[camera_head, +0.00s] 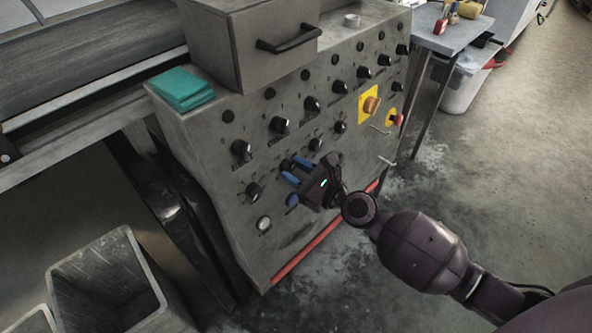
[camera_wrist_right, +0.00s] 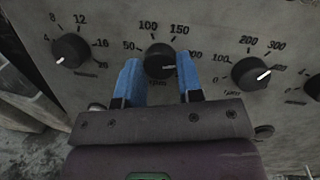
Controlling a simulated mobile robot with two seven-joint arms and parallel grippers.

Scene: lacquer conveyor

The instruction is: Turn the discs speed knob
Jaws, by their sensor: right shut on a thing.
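A grey control panel (camera_head: 290,130) carries several black knobs in rows. My right gripper (camera_head: 293,169) reaches its lower middle part from the right. Its two blue fingers are shut on a black knob (camera_head: 286,164), one on each side. In the right wrist view the same knob (camera_wrist_right: 160,62) sits between the fingertips of my right gripper (camera_wrist_right: 160,72), with a scale showing 50, 100 and 150 around it. Its pointer mark is hard to make out, and its name label is hidden or unreadable. My left gripper is not in view.
In the wrist view, one knob (camera_wrist_right: 70,50) lies left and another (camera_wrist_right: 250,73) right of the held one. A yellow-backed emergency button (camera_head: 371,105) is up right. A grey box (camera_head: 250,45) and teal cloths (camera_head: 181,89) lie on top. An empty bin (camera_head: 105,285) stands lower left.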

